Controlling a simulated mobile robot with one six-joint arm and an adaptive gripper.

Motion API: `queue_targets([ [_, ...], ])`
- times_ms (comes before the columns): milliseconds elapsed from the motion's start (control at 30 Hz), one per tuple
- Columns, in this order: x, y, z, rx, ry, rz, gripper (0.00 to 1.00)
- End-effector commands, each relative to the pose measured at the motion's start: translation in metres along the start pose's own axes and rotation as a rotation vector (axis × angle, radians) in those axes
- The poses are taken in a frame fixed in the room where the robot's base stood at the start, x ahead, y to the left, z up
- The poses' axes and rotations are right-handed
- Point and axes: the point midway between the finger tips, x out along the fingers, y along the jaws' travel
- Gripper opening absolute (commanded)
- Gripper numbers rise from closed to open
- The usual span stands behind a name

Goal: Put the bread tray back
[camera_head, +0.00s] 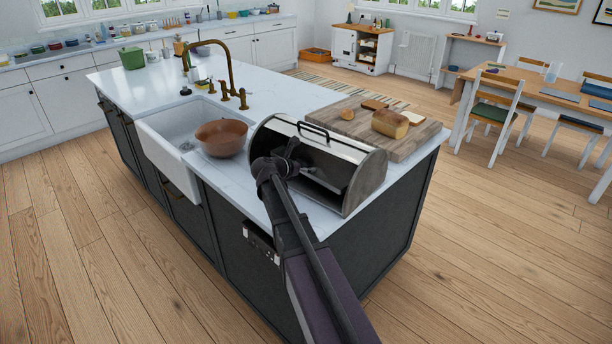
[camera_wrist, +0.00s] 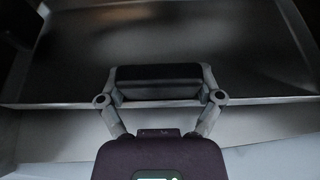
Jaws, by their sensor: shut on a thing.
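The bread box (camera_head: 362,178) is a metal roll-top box on the island's worktop, with its front open. The bread tray (camera_wrist: 165,35) is the dark flat panel filling the upper wrist view; in the head view it is mostly hidden inside the box and behind my arm. My gripper (camera_wrist: 158,80) is shut on a black bar at the tray's near edge, which looks like its handle, with a finger at each end. In the head view my gripper (camera_head: 306,169) reaches into the box's opening. The tray's far end is too dark to judge.
A wooden board (camera_head: 357,124) with a cut loaf (camera_head: 390,123) and slices lies behind the box. A copper bowl (camera_head: 221,138) stands left, by the white sink (camera_head: 165,150). The box's black handle (camera_head: 313,130) is on top. The floor around the island is clear.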

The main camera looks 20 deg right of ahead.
Motion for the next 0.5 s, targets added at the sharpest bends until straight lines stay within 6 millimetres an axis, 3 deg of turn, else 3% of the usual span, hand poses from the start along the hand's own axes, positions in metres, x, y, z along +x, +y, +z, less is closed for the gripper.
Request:
queue_targets([
  [233, 0.01, 0.0, -0.022, 0.0, -0.001, 0.0, 0.24],
  [500, 0.016, 0.0, -0.026, 0.0, -0.001, -0.001, 0.24],
])
